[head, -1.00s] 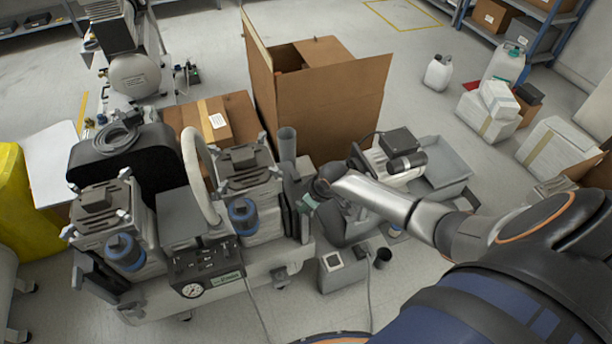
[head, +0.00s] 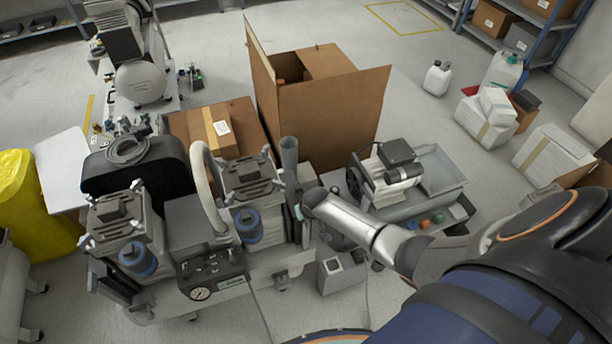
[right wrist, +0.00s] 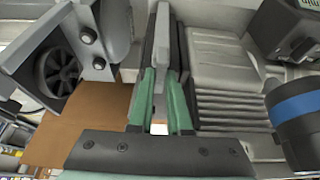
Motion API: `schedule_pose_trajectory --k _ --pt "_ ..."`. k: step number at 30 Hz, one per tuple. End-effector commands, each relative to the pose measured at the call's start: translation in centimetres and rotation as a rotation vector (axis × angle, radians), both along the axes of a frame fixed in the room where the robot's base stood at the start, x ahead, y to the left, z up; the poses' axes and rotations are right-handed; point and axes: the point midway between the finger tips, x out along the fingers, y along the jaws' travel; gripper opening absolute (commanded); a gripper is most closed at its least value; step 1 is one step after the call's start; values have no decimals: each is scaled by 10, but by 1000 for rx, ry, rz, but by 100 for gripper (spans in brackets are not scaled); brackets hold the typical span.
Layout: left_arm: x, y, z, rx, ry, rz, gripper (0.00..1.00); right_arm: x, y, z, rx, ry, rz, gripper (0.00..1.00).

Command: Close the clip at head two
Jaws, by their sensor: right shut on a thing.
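Two ribbed grey compressor heads stand side by side on the unit; I take the right one (head: 250,178) as head two. It also shows in the right wrist view (right wrist: 230,95). My right gripper (head: 298,211) is at the right side of this head, mostly hidden by its own wrist in the head view. In the right wrist view its green fingers (right wrist: 160,98) are shut on a thin grey upright piece, apparently the clip (right wrist: 163,40), beside the ribbed head. The clip's lower end and its catch are hidden, so its latching cannot be told. My left gripper is out of view.
A blue-banded canister (head: 248,222) stands in front of the head. A grey upright tube (head: 289,158) rises behind the gripper. A motor with a fan (head: 385,178) sits to the right on a grey tray. A large cardboard box (head: 330,105) stands behind.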

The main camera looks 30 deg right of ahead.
Motion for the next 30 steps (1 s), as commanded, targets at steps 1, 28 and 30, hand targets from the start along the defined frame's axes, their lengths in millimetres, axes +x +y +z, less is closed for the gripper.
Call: schedule_pose_trajectory --k 1,28,30 --pt "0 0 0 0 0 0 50 1 1 1 2 -3 -3 0" --pt "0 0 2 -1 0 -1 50 0 0 2 0 -1 -2 46" --pt "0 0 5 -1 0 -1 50 -2 0 6 1 0 -2 46"
